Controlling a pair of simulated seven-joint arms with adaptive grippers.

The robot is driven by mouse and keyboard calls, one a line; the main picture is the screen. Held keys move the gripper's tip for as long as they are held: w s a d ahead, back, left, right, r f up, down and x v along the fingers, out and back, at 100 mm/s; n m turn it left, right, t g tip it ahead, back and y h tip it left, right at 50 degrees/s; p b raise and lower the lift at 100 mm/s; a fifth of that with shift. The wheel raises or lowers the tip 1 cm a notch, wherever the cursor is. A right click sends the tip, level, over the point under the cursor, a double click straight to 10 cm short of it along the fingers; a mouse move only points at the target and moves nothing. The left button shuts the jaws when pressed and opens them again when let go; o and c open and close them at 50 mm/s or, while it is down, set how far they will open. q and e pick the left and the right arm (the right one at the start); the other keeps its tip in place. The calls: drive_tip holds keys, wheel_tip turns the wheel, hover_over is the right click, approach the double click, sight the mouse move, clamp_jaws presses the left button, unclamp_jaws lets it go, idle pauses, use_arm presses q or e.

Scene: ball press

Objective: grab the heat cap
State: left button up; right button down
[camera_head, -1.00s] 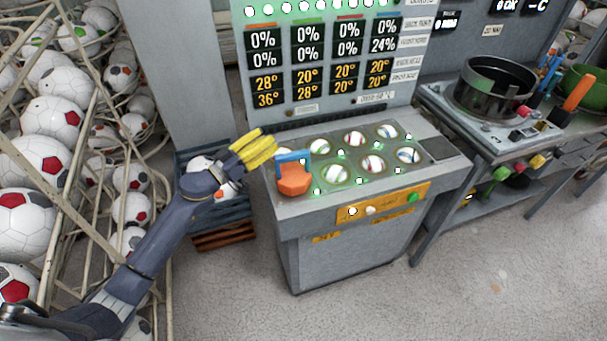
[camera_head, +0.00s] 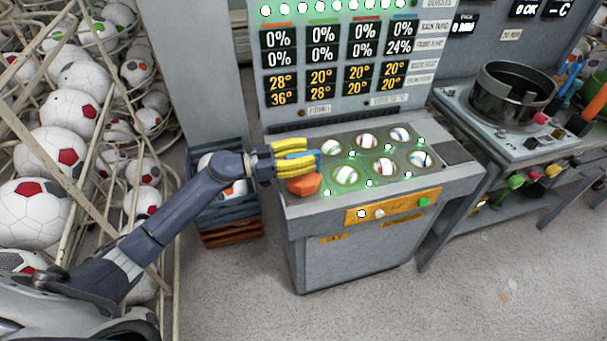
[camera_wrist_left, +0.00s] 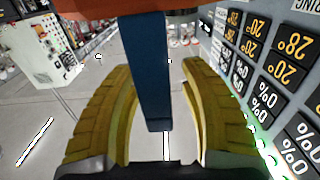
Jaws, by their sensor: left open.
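The heat cap (camera_head: 304,185) is an orange faceted block with a blue handle, on the left end of the ball press top. Its orange body also shows at the top edge of the left wrist view. My left gripper (camera_head: 300,160), with yellow fingers, is at the blue handle (camera_wrist_left: 146,75). In the left wrist view the handle stands between the two open yellow fingers (camera_wrist_left: 163,105), with a gap on each side. The fingers partly hide the handle in the head view. My right gripper is not in view.
Several white balls (camera_head: 367,141) sit in lit sockets to the right of the cap. A display panel (camera_head: 340,65) rises behind the press. A blue crate (camera_head: 228,210) stands left of it, beside a rack of soccer balls (camera_head: 50,145).

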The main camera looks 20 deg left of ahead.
use_arm(q)
drive_tip(key=shift+x, duration=1.3)
clamp_jaws()
drive_tip(key=shift+r, duration=0.15)
